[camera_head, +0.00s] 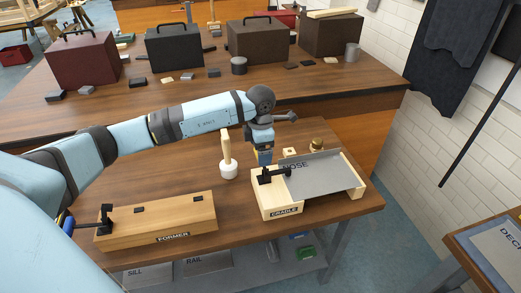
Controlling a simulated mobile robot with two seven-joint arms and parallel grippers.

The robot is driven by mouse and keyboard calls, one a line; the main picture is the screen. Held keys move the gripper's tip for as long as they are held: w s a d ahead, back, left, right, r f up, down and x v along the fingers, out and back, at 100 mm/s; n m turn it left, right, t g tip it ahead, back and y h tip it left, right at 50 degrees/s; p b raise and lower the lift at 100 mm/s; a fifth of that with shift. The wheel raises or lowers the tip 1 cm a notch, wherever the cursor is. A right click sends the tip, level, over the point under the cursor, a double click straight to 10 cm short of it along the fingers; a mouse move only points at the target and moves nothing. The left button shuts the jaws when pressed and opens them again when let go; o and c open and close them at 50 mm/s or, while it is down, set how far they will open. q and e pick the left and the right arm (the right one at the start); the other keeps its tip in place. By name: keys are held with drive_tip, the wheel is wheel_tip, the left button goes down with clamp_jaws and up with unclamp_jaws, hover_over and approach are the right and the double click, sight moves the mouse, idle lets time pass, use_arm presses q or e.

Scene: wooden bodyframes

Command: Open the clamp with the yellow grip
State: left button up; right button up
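A black toggle clamp (275,175) sits on the left end of the wooden block labelled CRADLE (284,212). A grey sheet labelled NOSE (325,176) lies on the cradle beside the clamp. My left arm reaches in from the left, and its gripper (265,160) points down right at this clamp. Its fingertips are small and overlap the clamp, so I cannot tell whether they touch or hold it. No yellow grip shows clearly. A second black clamp (105,222) with a blue grip (68,223) is at the left end of the block labelled FORMER (172,238). My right gripper is not in view.
A mallet (228,165) stands upright left of the cradle. A small brass-coloured piece (317,145) is behind the sheet. Several cases, such as a dark red one (83,62), stand on the rear bench. A white brick wall (425,140) is on the right.

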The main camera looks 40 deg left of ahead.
use_arm(q)
drive_tip(key=shift+f, duration=0.5)
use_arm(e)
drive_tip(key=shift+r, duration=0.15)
